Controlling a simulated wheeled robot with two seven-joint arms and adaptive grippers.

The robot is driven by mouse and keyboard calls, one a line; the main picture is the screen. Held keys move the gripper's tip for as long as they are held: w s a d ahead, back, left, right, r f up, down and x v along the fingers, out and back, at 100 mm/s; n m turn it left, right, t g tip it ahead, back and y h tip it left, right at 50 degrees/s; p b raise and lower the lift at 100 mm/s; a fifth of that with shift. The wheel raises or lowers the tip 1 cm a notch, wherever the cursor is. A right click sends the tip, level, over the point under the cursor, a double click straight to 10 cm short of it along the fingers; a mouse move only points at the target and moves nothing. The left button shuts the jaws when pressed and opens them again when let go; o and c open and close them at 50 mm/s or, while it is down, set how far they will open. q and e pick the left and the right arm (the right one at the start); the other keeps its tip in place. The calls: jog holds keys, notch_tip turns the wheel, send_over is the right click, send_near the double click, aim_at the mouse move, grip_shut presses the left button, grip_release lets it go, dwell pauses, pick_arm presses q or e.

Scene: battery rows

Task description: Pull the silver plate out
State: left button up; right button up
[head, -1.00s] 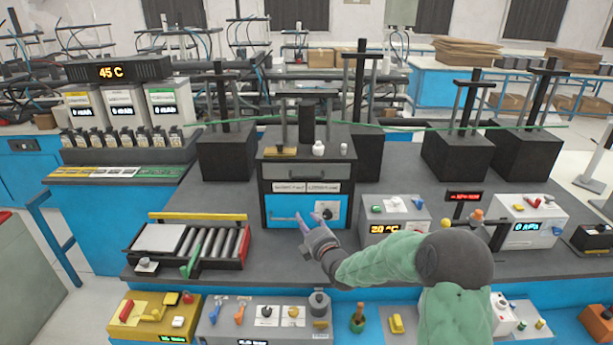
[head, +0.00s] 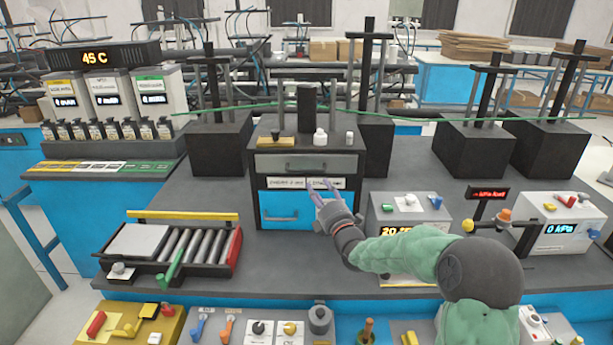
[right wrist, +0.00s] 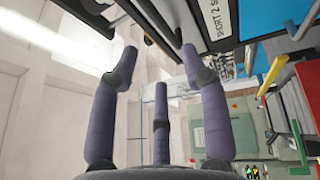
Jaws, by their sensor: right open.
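A flat silver-grey plate (head: 139,241) lies at the left end of the roller stand (head: 232,254), left of centre in the head view. A dark cabinet (head: 256,190) at the centre has a grey upper drawer front (head: 275,163) with a bar handle, a white label strip, and a blue lower front (head: 283,212) with a handle. Both fronts look closed. My right gripper (head: 324,188) is open and empty before the cabinet's right side, its fingertips near the label strip. The right wrist view shows its spread fingers (right wrist: 158,70) close to the cabinet face. My left gripper is not in view.
Small bottles stand on the cabinet top. A grey meter box (head: 408,212) is right of the cabinet, beside my forearm. Control boxes, including a yellow one (head: 140,325), line the front. Dark bench surface is clear between roller stand and cabinet.

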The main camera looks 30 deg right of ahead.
aim_at(307, 171)
jog(key=b+x, duration=0.1)
jog(key=x, duration=1)
jog(key=shift+f, duration=0.2)
grip_shut()
